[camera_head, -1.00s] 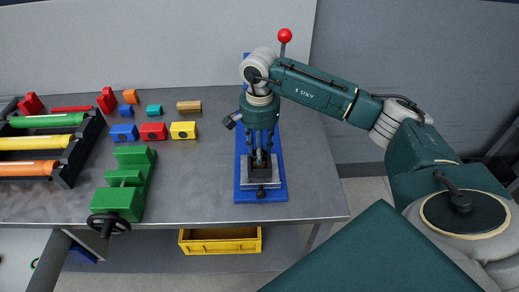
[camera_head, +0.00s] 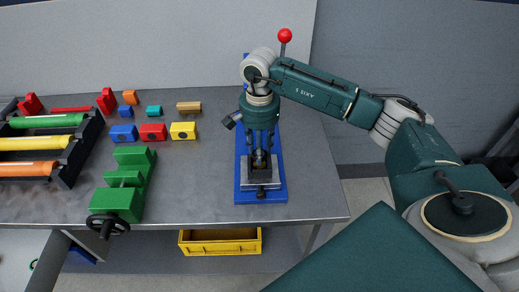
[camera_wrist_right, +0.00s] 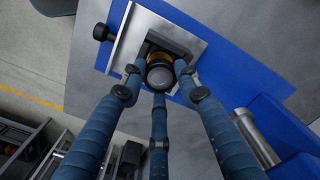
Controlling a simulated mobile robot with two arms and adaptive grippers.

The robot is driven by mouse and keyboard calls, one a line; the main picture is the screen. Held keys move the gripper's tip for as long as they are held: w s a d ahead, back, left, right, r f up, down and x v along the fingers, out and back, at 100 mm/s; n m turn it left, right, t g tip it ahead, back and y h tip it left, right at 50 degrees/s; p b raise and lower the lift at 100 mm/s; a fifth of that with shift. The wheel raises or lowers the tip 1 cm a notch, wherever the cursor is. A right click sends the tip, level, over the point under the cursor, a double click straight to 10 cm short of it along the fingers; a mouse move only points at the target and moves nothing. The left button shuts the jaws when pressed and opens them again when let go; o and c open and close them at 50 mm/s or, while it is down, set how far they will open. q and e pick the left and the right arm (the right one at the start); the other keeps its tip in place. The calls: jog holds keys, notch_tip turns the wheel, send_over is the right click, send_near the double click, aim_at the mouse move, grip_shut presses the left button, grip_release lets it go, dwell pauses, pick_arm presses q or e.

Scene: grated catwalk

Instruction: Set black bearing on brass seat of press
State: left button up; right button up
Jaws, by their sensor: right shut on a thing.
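The press has a blue base (camera_head: 243,190) and a red-knobbed lever (camera_head: 285,36). A grey metal block (camera_head: 272,183) sits at its front. My right gripper (camera_head: 260,150) points straight down over the block, its three fingers shut on the black bearing (camera_head: 260,159). In the right wrist view the bearing (camera_wrist_right: 160,76) shows as a dark round piece with a grey face between the fingertips. A brass ring, the seat (camera_wrist_right: 157,57), shows just behind it, partly hidden. I cannot tell whether bearing and seat touch. My left gripper is not in view.
A green vise (camera_head: 122,190) stands left of the press. Red, blue, yellow and other coloured blocks (camera_head: 153,132) lie behind it. A black rack (camera_head: 82,148) holds coloured rolls at the far left. A yellow bin (camera_head: 220,241) is below the table (camera_head: 195,190). The tabletop between vise and press is clear.

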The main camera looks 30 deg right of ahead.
jog(key=shift+f, duration=0.1)
jog(key=shift+f+b, duration=1.1)
jog(key=shift+f, duration=0.1)
jog(key=o, duration=1.7)
jog(key=shift+c, duration=0.2)
jog(key=shift+r, duration=0.15)
jog(key=shift+r+p, duration=2.3)
jog(key=shift+r, duration=1.65)
